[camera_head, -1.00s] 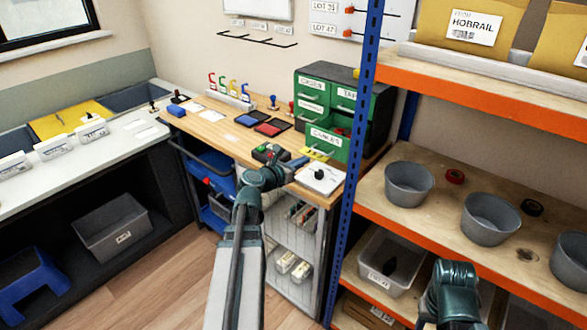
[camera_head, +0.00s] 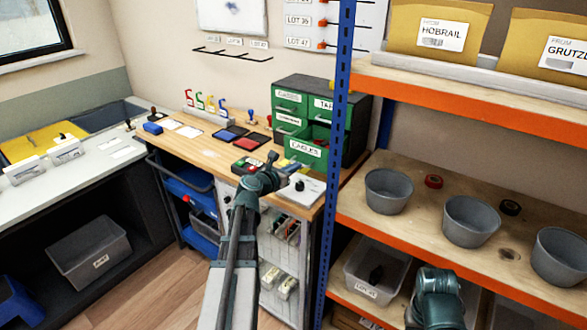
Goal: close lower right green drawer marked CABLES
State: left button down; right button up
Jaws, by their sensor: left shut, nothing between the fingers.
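The green drawer marked CABLES (camera_head: 306,150) is at the lower right of the green drawer cabinet (camera_head: 290,83) on the wooden bench. It is pulled out, with its front standing forward of the other drawers. My left gripper (camera_head: 273,157) is in front of and to the left of this drawer front, low over the bench, with its fingers shut and empty. A small gap seems to lie between the fingertips and the drawer. My right arm shows only at the bottom right; its gripper is out of view.
A white box (camera_head: 301,190) with a black knob lies in front of the drawer. A red pad (camera_head: 252,140) and a blue pad (camera_head: 230,133) lie left of the cabinet. Grey bins (camera_head: 471,221) stand on the right shelf.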

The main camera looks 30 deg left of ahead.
aim_at(323, 145)
pick_arm(q)
jog(key=r+x, duration=0.1)
jog(key=x, duration=0.4)
jog(key=r+x, duration=0.1)
jog(key=x, duration=0.4)
jog(key=r+x, duration=0.1)
jog(key=x, duration=0.4)
jog(key=shift+w+d, duration=0.15)
jog(key=shift+w, duration=0.15)
jog(key=shift+w+r, duration=0.15)
jog(key=shift+w, duration=0.15)
jog(key=shift+r, duration=0.1)
jog(key=shift+s, duration=0.35)
jog(key=p+v, duration=0.3)
jog(key=v, duration=1)
jog(key=shift+s, duration=0.4)
